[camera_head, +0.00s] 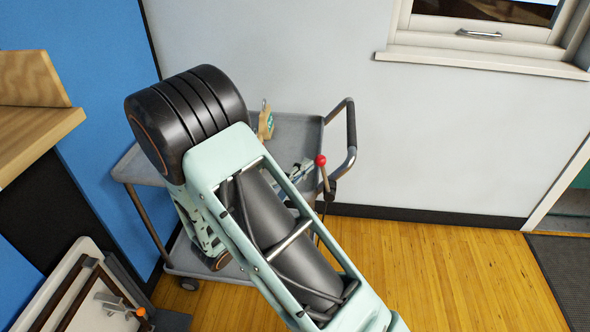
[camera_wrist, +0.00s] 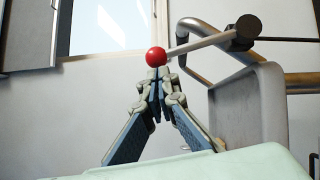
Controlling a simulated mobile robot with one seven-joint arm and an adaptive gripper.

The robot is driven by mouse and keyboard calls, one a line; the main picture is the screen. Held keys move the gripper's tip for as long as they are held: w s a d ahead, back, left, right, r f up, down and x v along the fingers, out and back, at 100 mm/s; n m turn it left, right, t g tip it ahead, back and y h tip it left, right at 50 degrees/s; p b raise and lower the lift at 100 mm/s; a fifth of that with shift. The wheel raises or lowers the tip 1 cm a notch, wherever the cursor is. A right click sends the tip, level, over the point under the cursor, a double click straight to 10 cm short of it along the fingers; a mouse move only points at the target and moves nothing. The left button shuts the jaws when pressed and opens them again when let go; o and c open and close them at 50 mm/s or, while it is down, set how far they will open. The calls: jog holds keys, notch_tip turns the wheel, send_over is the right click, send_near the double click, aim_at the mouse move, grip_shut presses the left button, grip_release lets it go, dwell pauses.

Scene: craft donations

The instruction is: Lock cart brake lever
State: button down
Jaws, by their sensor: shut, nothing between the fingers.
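The brake lever has a red ball knob (camera_head: 321,160) on a thin shaft and stands at the right end of the grey cart (camera_head: 295,126), near its handle (camera_head: 352,140). In the wrist view the knob (camera_wrist: 156,57) shows just beyond my fingertips, and the shaft (camera_wrist: 200,44) runs right to a dark pivot (camera_wrist: 240,36). My gripper (camera_wrist: 157,84) is shut and empty, its tips close to the knob; I cannot tell whether they touch it. In the head view my arm hides much of the cart, and the gripper (camera_head: 304,168) shows only partly, left of the knob.
A small tan item with a teal label (camera_head: 266,122) stands on the cart top behind my arm. The cart is near the grey wall and blue panel. A wooden shelf (camera_head: 40,120) is at left. A window sill (camera_head: 480,62) is above right. Wooden floor (camera_head: 440,270) is clear at right.

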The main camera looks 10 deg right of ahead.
dwell(0.4)
jog(key=shift+s+d+r+m, duration=0.15)
jog(key=shift+d+r+m, duration=0.05)
jog(key=shift+d+m, duration=0.1)
